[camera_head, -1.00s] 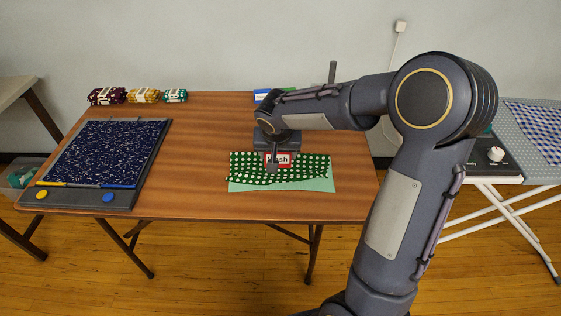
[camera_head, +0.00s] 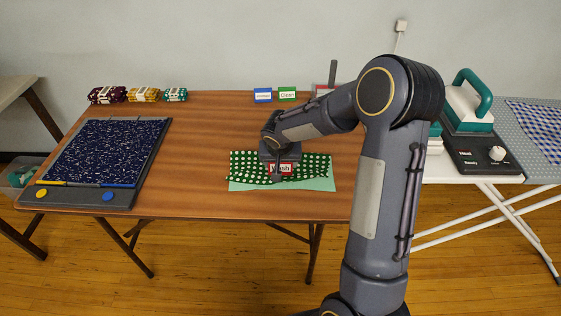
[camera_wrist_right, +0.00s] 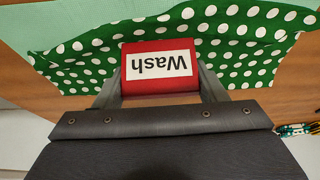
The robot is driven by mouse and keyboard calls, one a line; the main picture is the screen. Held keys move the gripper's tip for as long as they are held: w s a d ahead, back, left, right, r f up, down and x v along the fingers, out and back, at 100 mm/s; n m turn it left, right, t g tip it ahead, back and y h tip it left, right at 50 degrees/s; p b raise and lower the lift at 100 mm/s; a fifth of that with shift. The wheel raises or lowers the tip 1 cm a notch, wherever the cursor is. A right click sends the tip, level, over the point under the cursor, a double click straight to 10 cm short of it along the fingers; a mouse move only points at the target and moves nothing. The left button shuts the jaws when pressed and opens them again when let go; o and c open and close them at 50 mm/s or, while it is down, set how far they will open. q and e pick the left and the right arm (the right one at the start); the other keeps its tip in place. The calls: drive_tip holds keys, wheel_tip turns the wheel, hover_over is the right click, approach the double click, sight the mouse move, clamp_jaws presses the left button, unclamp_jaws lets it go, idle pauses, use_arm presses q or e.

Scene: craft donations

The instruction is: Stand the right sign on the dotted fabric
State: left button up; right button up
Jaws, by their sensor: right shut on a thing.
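The dotted fabric (camera_head: 314,163), dark green with white dots, lies on a pale mint sheet on the table; it also shows in the right wrist view (camera_wrist_right: 85,60). My right gripper (camera_head: 277,172) is shut on a red sign with a white "Wash" label (camera_head: 287,168), over the fabric. In the right wrist view the sign (camera_wrist_right: 160,87) sits between the fingers with its label upside down. I cannot tell whether its foot touches the fabric. A blue sign (camera_head: 263,96) and a green "Clean" sign (camera_head: 287,94) stand at the table's back. My left gripper is not in view.
A dark blue speckled fabric on a board (camera_head: 100,153) lies at the left. Several rolled fabric bundles (camera_head: 143,95) line the back left. The table's middle left is bare.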

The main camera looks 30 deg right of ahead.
drive_tip(key=shift+s+f+b, duration=0.1)
drive_tip(key=shift+f+b, duration=0.4)
drive_tip(key=shift+b, duration=0.05)
drive_tip(key=o, duration=1)
drive_tip(key=shift+r, duration=0.1)
